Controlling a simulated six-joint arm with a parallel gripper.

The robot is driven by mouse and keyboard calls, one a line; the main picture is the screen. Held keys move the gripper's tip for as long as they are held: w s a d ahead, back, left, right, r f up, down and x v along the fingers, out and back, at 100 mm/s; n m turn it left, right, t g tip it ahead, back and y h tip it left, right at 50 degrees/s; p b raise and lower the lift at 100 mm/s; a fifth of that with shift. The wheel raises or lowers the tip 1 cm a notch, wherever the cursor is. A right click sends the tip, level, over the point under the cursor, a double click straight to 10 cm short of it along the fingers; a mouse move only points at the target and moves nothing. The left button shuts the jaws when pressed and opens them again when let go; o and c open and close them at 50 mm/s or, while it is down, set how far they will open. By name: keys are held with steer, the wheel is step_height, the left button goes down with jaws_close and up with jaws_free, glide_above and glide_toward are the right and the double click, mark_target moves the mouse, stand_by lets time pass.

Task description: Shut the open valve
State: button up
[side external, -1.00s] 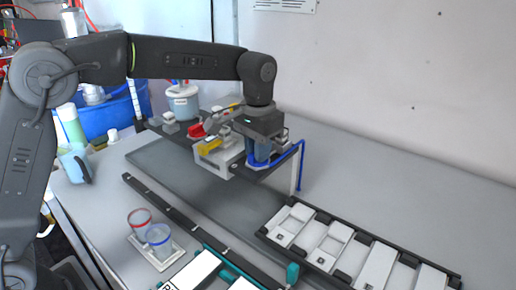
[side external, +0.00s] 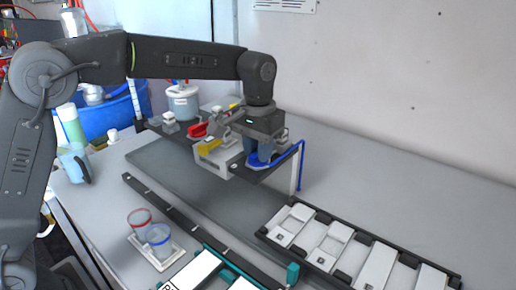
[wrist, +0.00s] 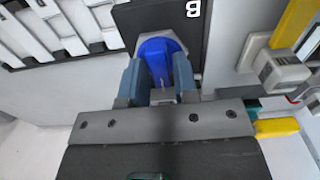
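In the wrist view, a blue valve handle (wrist: 158,60) has a raised bar on a round base, set on a dark panel (wrist: 200,15) with an upside-down letter B. My gripper (wrist: 158,78) has its blue-grey fingers on both sides of the bar, with no clear gap. In the side view, my gripper (side external: 259,152) points down over the same blue handle (side external: 257,164), partly hiding it. A red handle (side external: 197,131) and a yellow handle (side external: 209,149) stand to its left on the same rig. The bar's angle relative to its pipe is unclear.
A blue pipe (side external: 301,165) rises just right of the gripper. A white-lidded tank (side external: 183,101) stands behind the rig. Two cups (side external: 158,238) sit on a small tray in front. A rack of pale plates (side external: 330,246) lies front right. The table's right side is clear.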

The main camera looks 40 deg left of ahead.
steer(key=shift+o, duration=1.3)
step_height(320, 180, up, 14)
steer(key=shift+f, duration=0.1)
steer(key=s+a+t, duration=0.2)
steer(key=s+a, duration=0.2)
steer(key=s, duration=0.3)
steer(key=s+a+t, duration=0.1)
steer(key=s+a, duration=0.2)
steer(key=s, duration=0.4)
steer(key=s+a+f+t, duration=0.2)
steer(key=s+a+f, duration=0.1)
steer(key=s+f, duration=0.9)
steer(key=shift+t, duration=0.3)
